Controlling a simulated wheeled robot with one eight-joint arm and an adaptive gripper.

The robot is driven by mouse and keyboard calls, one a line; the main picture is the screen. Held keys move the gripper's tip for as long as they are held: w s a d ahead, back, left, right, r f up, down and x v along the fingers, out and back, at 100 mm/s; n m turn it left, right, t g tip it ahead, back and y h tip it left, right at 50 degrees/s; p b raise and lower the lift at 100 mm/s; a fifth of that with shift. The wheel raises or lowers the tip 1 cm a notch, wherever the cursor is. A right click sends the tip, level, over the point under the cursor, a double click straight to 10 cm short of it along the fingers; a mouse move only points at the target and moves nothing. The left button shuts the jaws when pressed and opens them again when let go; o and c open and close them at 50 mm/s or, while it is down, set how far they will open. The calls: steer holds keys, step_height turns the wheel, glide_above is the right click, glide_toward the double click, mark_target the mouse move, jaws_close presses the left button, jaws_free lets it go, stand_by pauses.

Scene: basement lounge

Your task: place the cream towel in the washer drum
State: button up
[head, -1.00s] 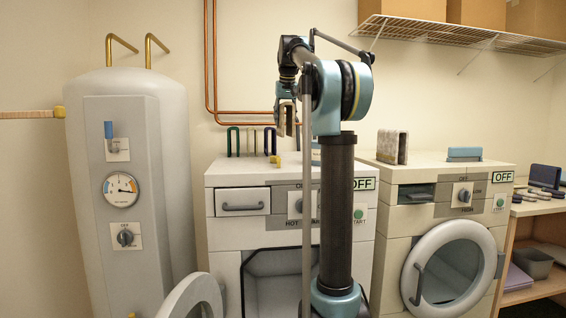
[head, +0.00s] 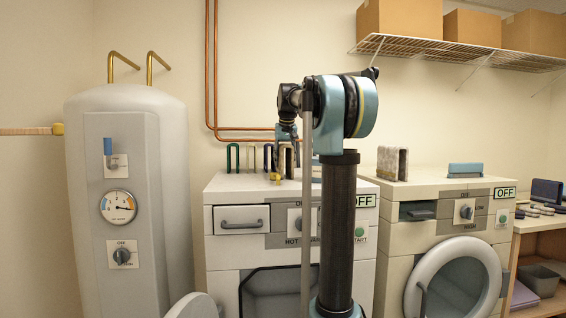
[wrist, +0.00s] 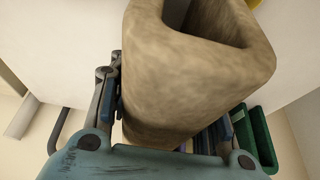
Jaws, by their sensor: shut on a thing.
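The cream towel (wrist: 190,85) is folded into a thick U shape and fills the middle of the wrist view. My gripper (wrist: 168,120) is shut on it, with a finger on either side. In the head view my gripper (head: 286,148) is over the back of the left washer's top, and the towel is small and partly hidden there. I cannot tell whether it touches the top. The left washer (head: 225,255) has its round door (head: 194,307) swung open to the left. Its dark-rimmed opening (head: 262,285) is partly hidden by my arm.
Folded green (head: 233,158) and dark (head: 267,158) cloths stand left of my gripper, with a small yellow item (head: 276,178) close by. A second washer (head: 400,245) with a shut door is at right. A water heater (head: 125,200) stands at left.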

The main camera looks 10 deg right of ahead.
steer(key=o, duration=1.2)
steer(key=shift+c, duration=0.2)
